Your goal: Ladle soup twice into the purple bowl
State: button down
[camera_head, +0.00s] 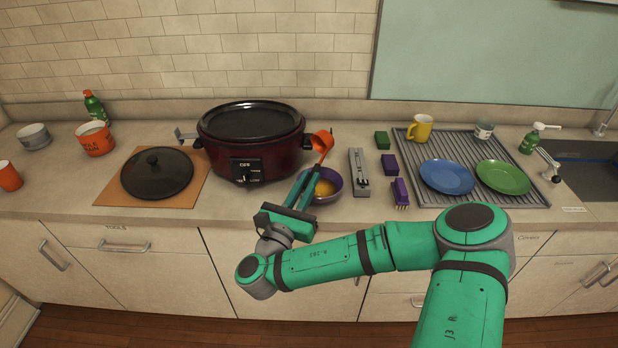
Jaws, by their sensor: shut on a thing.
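The purple bowl (337,195) stands on the counter to the right of the slow cooker, with some yellow-orange soup (323,189) in it. My gripper (308,182) is shut on the orange ladle (321,145), at the bowl's left side and partly in front of it. I cannot tell whether the ladle holds soup. The dark red slow cooker (229,157) is uncovered and looks black inside; its soup cannot be made out.
The black lid (157,175) lies on an orange-brown board (188,199) at left. A grey stapler-like tool (359,172) and a purple brush (400,193) lie right of the bowl. A rack (463,200) holds blue (446,176) and green (502,177) plates and a yellow mug (420,129).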

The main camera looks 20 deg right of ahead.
jog(key=shift+s+f+t, duration=0.15)
jog(key=shift+f+t, duration=0.15)
jog(key=shift+f, duration=0.1)
jog(key=shift+w+d+f+n+t+h, duration=0.15)
jog(key=shift+f+n+t+h, duration=0.25)
jog(key=shift+f+n+t, duration=0.45)
jog(key=shift+w+d+f+n+t+h, duration=0.15)
jog(key=shift+f+n+t+h, duration=0.3)
jog(key=shift+f+t, duration=0.7)
jog(key=shift+s+f, duration=0.1)
jog(key=shift+f, duration=0.1)
dwell(0.4)
